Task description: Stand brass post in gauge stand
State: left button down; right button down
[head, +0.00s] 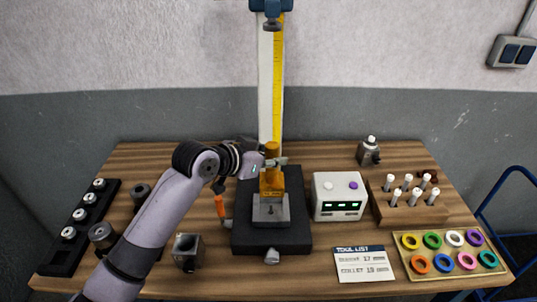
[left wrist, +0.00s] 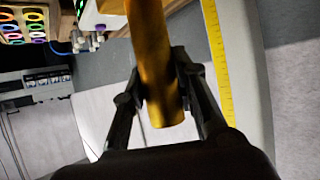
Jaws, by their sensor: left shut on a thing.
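The brass post (head: 272,148) is upright above the black-based gauge stand (head: 270,238) in the middle of the bench. My left gripper (head: 272,163) is shut on it from the left. In the left wrist view the post (left wrist: 158,70) lies between the two fingers of the gripper (left wrist: 161,98), with one rounded end showing. Below the fingers, an amber-coloured part (head: 271,183) sits over the stand's grey block (head: 270,211). I cannot tell whether the post's lower end touches it or is seated. My right gripper is not in view.
A white box with a green display (head: 339,197) stands close right of the stand. A wooden rack of white-topped pins (head: 407,203) and a tray of coloured rings (head: 449,262) are further right. An orange-handled tool (head: 220,206) and a dark hollow block (head: 187,252) are left.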

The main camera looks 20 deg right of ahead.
aim_at(266, 184)
pick_arm(q)
jog(key=shift+w+a+f+b, duration=0.1)
jog(key=shift+w+a+b, duration=0.05)
jog(key=shift+b, duration=0.15)
jog(key=shift+d+f+b, duration=0.2)
jog(key=shift+f+b, duration=1.1)
jog(key=shift+f, duration=0.05)
jog(key=shift+f+b, duration=1.3)
jog(key=shift+f, duration=0.1)
jog(key=shift+p, duration=0.3)
jog(key=shift+a, duration=0.1)
jog(key=shift+f, duration=0.55)
jog(key=shift+f+b, duration=0.3)
jog(key=shift+f, duration=0.7)
